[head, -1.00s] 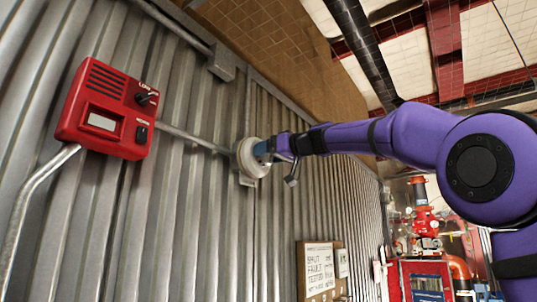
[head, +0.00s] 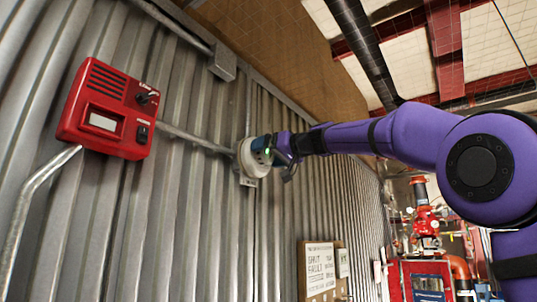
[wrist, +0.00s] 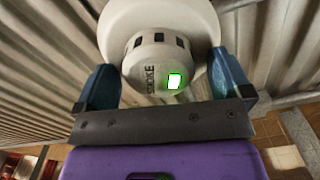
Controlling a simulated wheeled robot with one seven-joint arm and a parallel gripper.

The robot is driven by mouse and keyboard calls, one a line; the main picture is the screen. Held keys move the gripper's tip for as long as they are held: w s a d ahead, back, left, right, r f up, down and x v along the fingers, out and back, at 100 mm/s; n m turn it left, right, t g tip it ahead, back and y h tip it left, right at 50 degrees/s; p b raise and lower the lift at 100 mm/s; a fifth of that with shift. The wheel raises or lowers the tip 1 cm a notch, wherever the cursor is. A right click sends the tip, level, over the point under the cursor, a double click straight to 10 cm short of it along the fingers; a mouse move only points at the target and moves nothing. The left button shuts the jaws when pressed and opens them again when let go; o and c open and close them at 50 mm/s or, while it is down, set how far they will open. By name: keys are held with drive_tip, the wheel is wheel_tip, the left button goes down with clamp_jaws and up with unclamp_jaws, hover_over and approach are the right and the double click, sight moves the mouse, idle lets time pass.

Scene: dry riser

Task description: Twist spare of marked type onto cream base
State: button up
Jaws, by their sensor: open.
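A white smoke detector head (wrist: 158,62) sits against the round cream base (wrist: 112,32) in the wrist view. It reads "SMOKE" and shows a bright green light beside the lettering. In the head view the base (head: 247,158) is on the corrugated wall, with the detector facing my gripper. My gripper (wrist: 167,78) is open, with one blue finger on each side of the detector. In the head view my gripper (head: 268,148) is right at the detector. Whether the fingers touch it, I cannot tell.
A red panel (head: 108,110) with a knob and a switch is on the wall to the left, with conduit running from it. A board with printed sheets (head: 320,268) is below right. Red pipework (head: 427,215) and a red cabinet (head: 420,280) stand at the far right.

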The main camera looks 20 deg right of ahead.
drive_tip(key=v, duration=1.1)
